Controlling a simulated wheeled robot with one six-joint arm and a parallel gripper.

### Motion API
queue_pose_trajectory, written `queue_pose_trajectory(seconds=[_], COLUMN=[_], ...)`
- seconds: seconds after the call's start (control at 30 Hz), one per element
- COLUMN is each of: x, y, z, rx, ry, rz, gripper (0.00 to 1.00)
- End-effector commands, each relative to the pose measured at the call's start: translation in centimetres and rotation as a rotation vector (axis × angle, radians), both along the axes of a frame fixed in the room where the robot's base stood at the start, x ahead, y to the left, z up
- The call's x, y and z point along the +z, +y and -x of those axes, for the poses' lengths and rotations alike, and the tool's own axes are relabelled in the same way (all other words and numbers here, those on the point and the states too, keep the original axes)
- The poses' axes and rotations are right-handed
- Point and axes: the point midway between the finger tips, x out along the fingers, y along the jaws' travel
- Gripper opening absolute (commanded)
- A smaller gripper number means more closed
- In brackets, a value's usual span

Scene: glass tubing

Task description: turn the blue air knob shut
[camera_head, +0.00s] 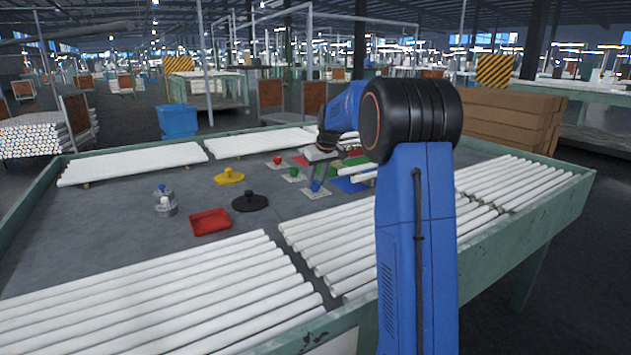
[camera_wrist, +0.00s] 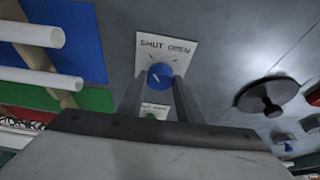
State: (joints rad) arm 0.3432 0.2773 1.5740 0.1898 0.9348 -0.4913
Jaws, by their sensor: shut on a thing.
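The blue air knob (camera_head: 316,186) stands on a small white plate on the table in the head view. A pale pointer line crosses the knob's face; which end is the pointer is too small to tell. My gripper (camera_wrist: 161,80) is shut on the blue knob, one finger on each side. In the head view my gripper (camera_head: 317,180) reaches down at the knob, its fingers partly hard to make out.
A green knob (camera_head: 293,171) and a red knob (camera_head: 277,160) stand on plates just behind. A black disc with a knob (camera_head: 250,204), a yellow disc (camera_head: 229,178) and a red tray (camera_head: 210,224) lie to the left. Racks of white tubes (camera_head: 160,305) line the table's edges.

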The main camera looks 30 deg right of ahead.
Motion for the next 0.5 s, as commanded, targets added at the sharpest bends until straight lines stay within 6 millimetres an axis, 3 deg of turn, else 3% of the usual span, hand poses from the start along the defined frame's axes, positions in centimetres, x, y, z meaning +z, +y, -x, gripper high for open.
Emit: queue_pose_trajectory(seconds=[0.5], x=[0.02], y=[-0.12], z=[0.01], rx=[0.178], ry=[0.001], rz=[0.0], gripper=[0.1])
